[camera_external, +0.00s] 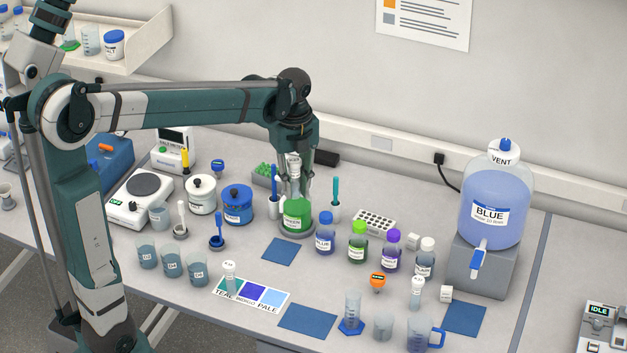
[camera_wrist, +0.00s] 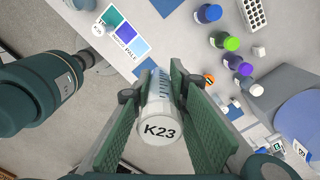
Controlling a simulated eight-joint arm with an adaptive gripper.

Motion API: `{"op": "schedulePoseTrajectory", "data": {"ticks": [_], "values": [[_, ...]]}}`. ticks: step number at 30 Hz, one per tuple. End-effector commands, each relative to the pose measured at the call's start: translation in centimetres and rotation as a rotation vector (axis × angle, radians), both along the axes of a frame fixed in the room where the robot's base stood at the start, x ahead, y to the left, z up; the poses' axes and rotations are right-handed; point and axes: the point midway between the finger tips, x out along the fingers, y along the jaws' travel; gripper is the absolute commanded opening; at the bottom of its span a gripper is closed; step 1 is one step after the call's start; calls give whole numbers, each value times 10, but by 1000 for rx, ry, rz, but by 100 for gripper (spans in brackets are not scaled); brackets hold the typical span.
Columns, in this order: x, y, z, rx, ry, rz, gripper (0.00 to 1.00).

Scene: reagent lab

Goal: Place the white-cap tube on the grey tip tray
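My gripper (camera_external: 294,188) is shut on a white-cap tube (camera_wrist: 160,118), with a pad on each side of it. The cap reads K23 and faces the wrist camera, where my gripper (camera_wrist: 156,90) also shows. In the external view the tube's white top (camera_external: 294,161) shows between the fingers, with its lower part hidden. A grey tray with green tips (camera_external: 258,181) is partly hidden left of and behind my gripper.
Other white-topped tubes stand on the colour card (camera_external: 230,272) and at the right front (camera_external: 417,288). A white rack with dark holes (camera_external: 375,222), capped bottles (camera_external: 358,243) and a blue carboy (camera_external: 492,205) are to the right.

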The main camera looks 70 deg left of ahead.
Motion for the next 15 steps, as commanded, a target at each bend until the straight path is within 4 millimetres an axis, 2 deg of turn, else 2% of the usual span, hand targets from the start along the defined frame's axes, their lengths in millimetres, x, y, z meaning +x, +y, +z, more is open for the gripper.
{"op": "schedulePoseTrajectory", "data": {"ticks": [8, 15], "values": [[21, 36, 7, 0, 0, 86, 12], [49, 89, 14, 0, 0, 208, 12]]}}
